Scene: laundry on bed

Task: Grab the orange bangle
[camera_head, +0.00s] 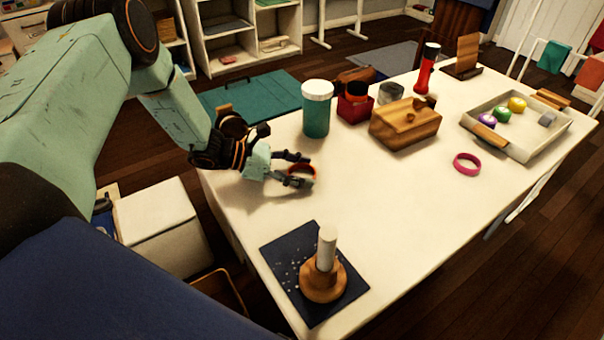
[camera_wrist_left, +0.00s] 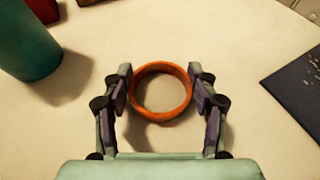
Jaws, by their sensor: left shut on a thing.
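The orange bangle (camera_head: 302,168) is at the left part of the white table (camera_head: 400,220), between the fingers of my left gripper (camera_head: 298,169). In the left wrist view the bangle (camera_wrist_left: 133,88) is a full ring with both fingers of my left gripper (camera_wrist_left: 161,90) pressed against its outer sides. The gripper is shut on it. The bangle casts a shadow on the table below; I cannot tell whether it touches the surface. My right gripper is not in view.
A teal jar with a white lid (camera_head: 317,115) stands close behind the gripper. A wooden holder with a white rod (camera_head: 324,280) stands on a dark mat (camera_head: 283,252) at the front. A pink bangle (camera_head: 467,164), a wooden box (camera_head: 405,124) and a tray (camera_head: 548,145) are to the right. The middle is clear.

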